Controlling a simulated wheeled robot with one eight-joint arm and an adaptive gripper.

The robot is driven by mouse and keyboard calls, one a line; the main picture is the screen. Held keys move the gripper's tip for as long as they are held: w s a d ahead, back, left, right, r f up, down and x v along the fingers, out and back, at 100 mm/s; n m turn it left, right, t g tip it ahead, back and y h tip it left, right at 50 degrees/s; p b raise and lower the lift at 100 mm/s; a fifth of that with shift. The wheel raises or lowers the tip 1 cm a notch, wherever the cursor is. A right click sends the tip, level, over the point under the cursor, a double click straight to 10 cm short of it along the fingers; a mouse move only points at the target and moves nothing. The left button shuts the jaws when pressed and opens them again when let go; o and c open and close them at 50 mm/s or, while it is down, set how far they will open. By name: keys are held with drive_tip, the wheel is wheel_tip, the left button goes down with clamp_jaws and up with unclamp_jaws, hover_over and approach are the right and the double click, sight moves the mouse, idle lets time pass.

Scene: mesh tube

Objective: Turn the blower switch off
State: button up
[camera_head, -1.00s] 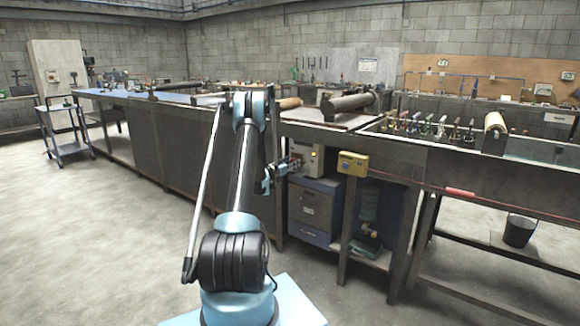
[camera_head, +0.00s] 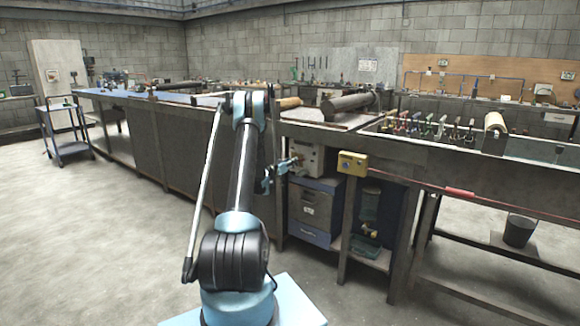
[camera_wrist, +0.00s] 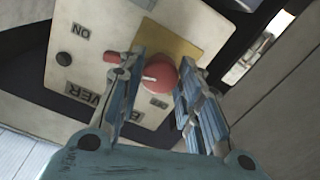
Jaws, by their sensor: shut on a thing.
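The blower switch is a round red knob (camera_wrist: 164,68) with a white pointer mark, on a yellow plate (camera_wrist: 186,48) in the wrist view. The pointer mark lies roughly sideways, towards the left. The pale control box (camera_wrist: 92,52) around it carries an "ON" label and a partly hidden "BLOWER" label, both seen turned over. My gripper (camera_wrist: 157,80) has its two blue fingers on either side of the knob, shut on it. In the head view, my gripper (camera_head: 288,168) is at the front of the pale box (camera_head: 309,158) under the bench; the knob is too small to make out there.
A small red part (camera_wrist: 112,57) and a dark round button (camera_wrist: 64,59) sit on the box. A yellow box (camera_head: 352,163) is on the bench front to the right. The floor at left is open.

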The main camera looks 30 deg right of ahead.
drive_tip(key=n, duration=0.7)
drive_tip(key=shift+w, duration=0.1)
drive_tip(key=shift+n, duration=3.8)
drive_tip(key=o, duration=1.1)
drive_tip(key=shift+f, duration=0.1)
drive_tip(key=shift+c, duration=0.2)
drive_tip(key=v, duration=1.2)
